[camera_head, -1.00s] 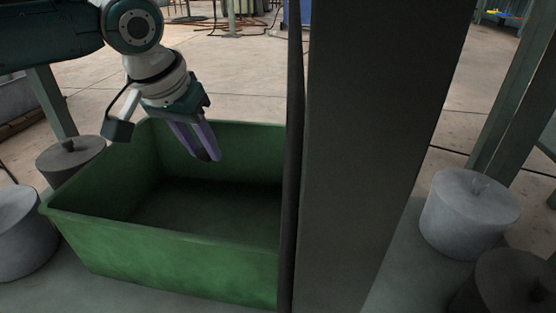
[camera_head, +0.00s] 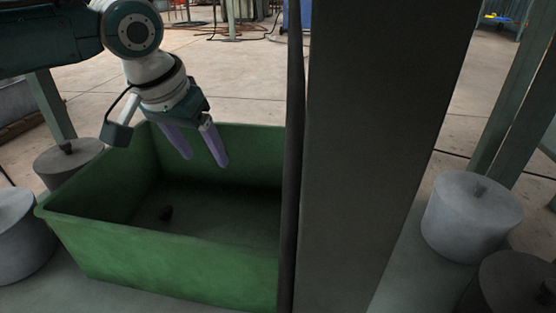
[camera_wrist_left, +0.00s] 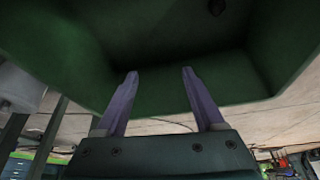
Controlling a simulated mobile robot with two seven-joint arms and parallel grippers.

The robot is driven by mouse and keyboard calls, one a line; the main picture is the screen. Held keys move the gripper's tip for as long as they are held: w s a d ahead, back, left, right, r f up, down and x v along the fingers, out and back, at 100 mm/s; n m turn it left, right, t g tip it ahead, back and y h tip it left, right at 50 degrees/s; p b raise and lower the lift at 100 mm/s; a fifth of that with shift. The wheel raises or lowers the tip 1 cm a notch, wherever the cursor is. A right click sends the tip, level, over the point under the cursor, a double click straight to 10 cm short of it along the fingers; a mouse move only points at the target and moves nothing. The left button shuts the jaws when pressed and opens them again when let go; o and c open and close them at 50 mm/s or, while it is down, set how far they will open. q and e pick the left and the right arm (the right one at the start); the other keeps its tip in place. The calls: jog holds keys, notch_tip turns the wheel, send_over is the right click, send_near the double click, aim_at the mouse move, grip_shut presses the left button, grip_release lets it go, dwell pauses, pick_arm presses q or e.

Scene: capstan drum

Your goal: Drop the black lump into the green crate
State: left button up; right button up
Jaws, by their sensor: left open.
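The green crate (camera_head: 160,252) stands on the floor left of the column, open at the top. My right gripper is not in these views.
A thick dark column (camera_head: 375,150) stands right of the crate and hides its right end. Grey drum-like weights stand around: one at the left edge (camera_head: 20,240), one behind the crate (camera_head: 62,163), one at the right (camera_head: 470,220). Open floor lies behind the crate.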

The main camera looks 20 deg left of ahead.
pick_arm(q)
jog(key=p+v, duration=0.6)
jog(key=v, duration=0.1)
jog(key=shift+r+p, duration=0.2)
jog(key=shift+p, duration=0.15)
jog(key=shift+s+r, duration=0.1)
